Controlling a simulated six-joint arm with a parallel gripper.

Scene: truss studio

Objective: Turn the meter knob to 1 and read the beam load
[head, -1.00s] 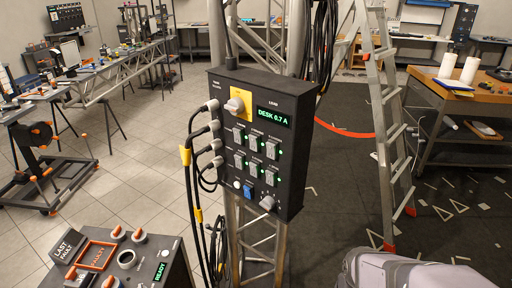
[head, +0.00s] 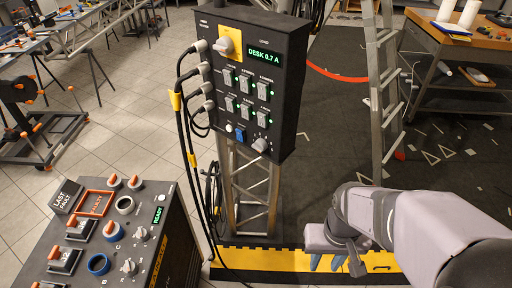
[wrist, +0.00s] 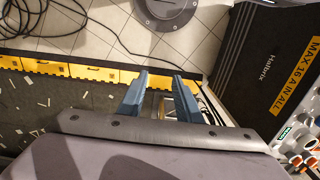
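The black meter box (head: 290,100) stands on a truss post in the head view. Its green display (head: 264,55) reads "DESK 0.7 A". A small grey knob (head: 260,146) sits at the box's lower right; its pointer setting is too small to read. A larger grey knob on a yellow plate (head: 225,46) is at the upper left. My gripper (head: 328,263) is low and right of the box, well apart from it, above the yellow-and-black floor edge. The wrist view shows its two blue fingers (wrist: 160,88) spread apart with nothing between them.
Several cables (head: 187,150) hang from plugs on the box's left side. A stepladder (head: 380,100) stands behind at the right. The dark floor between is mostly free.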

